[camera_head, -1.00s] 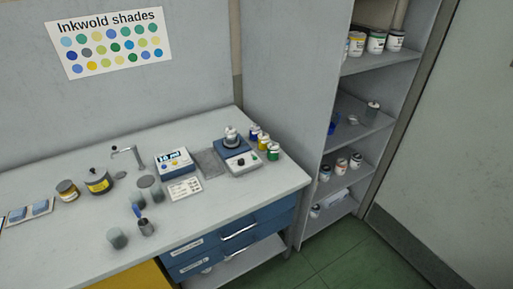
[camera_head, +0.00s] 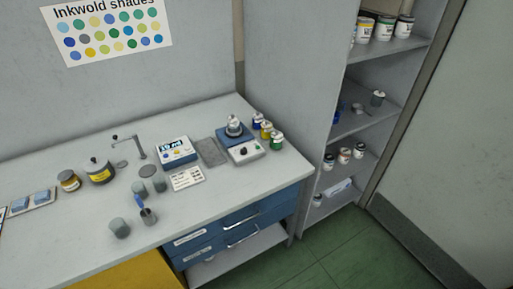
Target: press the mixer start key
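The mixer is most likely the blue and white device (camera_head: 247,151) at the back right of the bench. A small metal pot with a white top (camera_head: 234,127) stands on its blue upper part. Its sloped white front carries a black knob (camera_head: 243,150). A start key is too small to make out for certain. My gripper is not in view, and nothing of it is near the device.
Small jars with blue, yellow and green labels (camera_head: 277,140) stand close to the mixer's right. Green floor (camera_head: 335,245) is clear at right.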

